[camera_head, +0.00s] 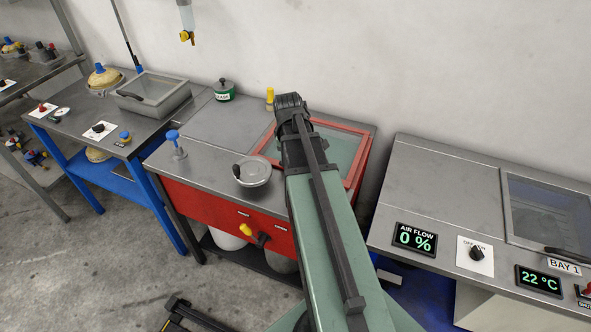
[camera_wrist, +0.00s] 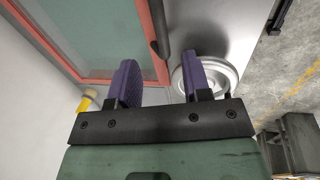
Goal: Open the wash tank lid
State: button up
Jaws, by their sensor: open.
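The wash tank lid (camera_head: 346,150) has a red frame around a greenish clear pane and lies flat on the red cabinet's metal top. It also shows in the wrist view (camera_wrist: 90,30), with a dark handle (camera_wrist: 159,25) along its red edge. My gripper (camera_wrist: 160,72) has two purple fingers, spread apart with nothing between them. The fingers are over the edge of the lid, and the handle's near end lies just beyond the gap between them. I cannot tell their height above it. In the head view my arm covers part of the lid and hides the fingers.
A round metal cover (camera_head: 253,170) sits left of the lid; in the wrist view it (camera_wrist: 222,73) is partly behind the right finger. A green-labelled pot (camera_head: 224,91) and a yellow-topped item (camera_head: 270,97) stand at the back. A worktop with displays (camera_head: 415,238) is at right.

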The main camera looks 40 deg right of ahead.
jog(key=f+b, duration=0.4)
jog(key=f, duration=0.1)
jog(key=d+f+b, duration=0.1)
jog(key=f+b, duration=0.1)
jog(key=f, duration=0.1)
jog(key=shift+w+d, duration=0.1)
jog(key=shift+w, duration=0.25)
jog(key=shift+r, duration=0.15)
grip_shut()
